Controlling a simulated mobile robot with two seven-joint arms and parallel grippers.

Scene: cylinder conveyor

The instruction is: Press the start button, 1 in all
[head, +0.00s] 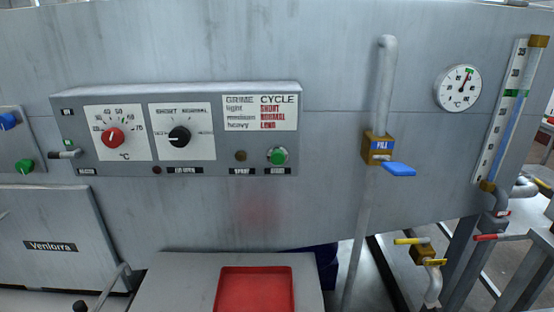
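A round green button (277,156) sits at the lower right of the grey control panel (230,165), above a small dark label that seems to read START. A small dark brownish round part (241,156) is to its left, above another label. Another green knob or button (25,166) is on a separate panel at the far left, below a blue one (8,121). Neither of my grippers is in view, and nothing touches or covers the green button.
The panel carries a red dial (113,136), a black dial (179,136) and a lever (66,154). A pipe with a blue FILL handle (398,169) runs at right, near a round gauge (458,88). A red tray (254,291) lies below. The wall between is clear.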

